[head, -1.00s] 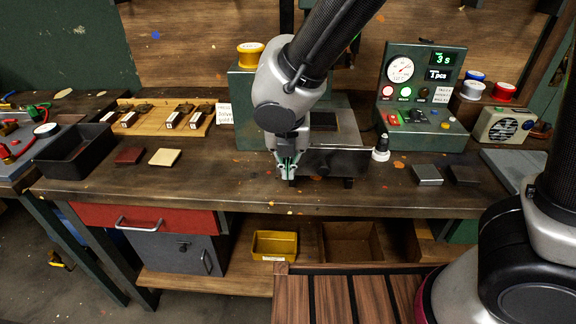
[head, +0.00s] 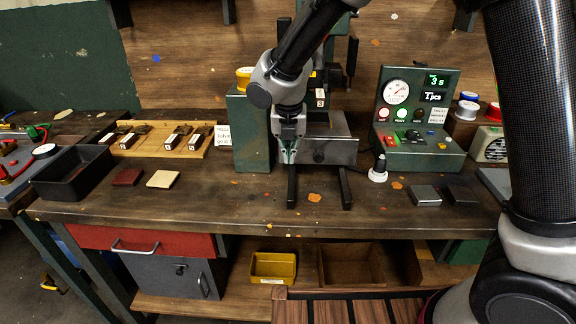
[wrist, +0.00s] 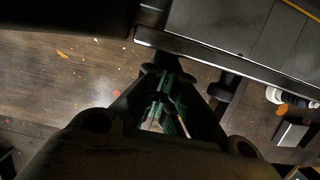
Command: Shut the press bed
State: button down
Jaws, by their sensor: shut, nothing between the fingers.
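The press bed (head: 338,151) is a grey metal tray with a flat front plate and a dark round knob (head: 319,156). It sits back on two dark rails (head: 346,188), whose front ends stick out bare toward me. My gripper (head: 288,158) is shut and empty, pointing down at the left end of the front plate. In the wrist view my gripper (wrist: 165,95) is close to the bed's front edge (wrist: 225,64); I cannot tell whether it touches. My arm hides part of the press behind. Whether the bed is fully in, I cannot tell.
A green control box (head: 418,125) with a dial stands to the right, with a black-and-white handle (head: 378,168) before it. A green cabinet (head: 249,132) is close left of my gripper. Metal blocks (head: 425,195) lie right.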

jog(key=w, duration=0.4)
jog(key=shift+w+d, duration=0.1)
jog(key=shift+w, duration=0.3)
jog(key=shift+w+r, duration=0.1)
jog(key=shift+w, duration=0.3)
